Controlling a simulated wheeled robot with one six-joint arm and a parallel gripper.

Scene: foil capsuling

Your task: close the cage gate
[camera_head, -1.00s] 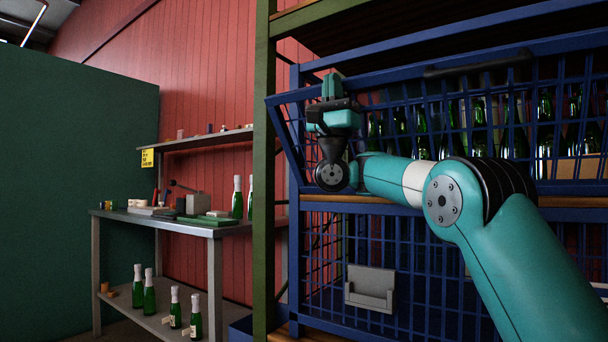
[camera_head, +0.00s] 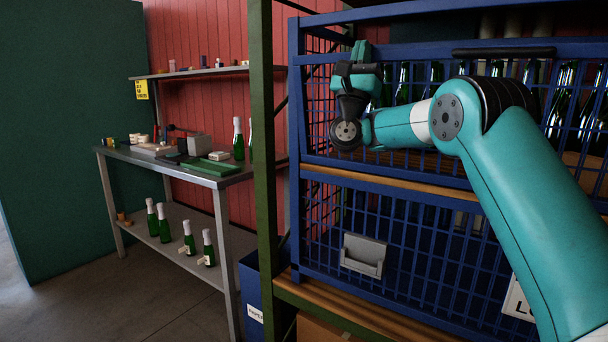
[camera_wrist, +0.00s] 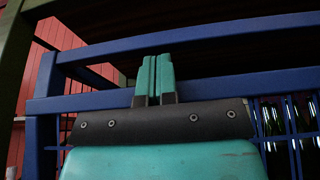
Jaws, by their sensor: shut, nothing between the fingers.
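The cage gate (camera_head: 405,158) is the blue mesh front panel of the upper cage, with a dark handle (camera_head: 503,52) on its top rail. The gate stands upright and looks in line with the blue cage frame (camera_head: 295,90); whether a small gap or a latch is there I cannot tell. My gripper (camera_head: 361,50) is shut and empty at the gate's upper left. In the wrist view my fingers (camera_wrist: 156,76) point up in front of the gate's top rail (camera_wrist: 240,86), below the frame's upper bar (camera_wrist: 215,37). Contact with the rail is unclear.
Green bottles (camera_head: 402,84) stand behind the gate. A lower blue cage (camera_head: 420,245) carries a grey label holder (camera_head: 363,254). A green rack post (camera_head: 262,170) stands left of the cages. A steel workbench (camera_head: 200,176) with bottles is further left, with open floor in front.

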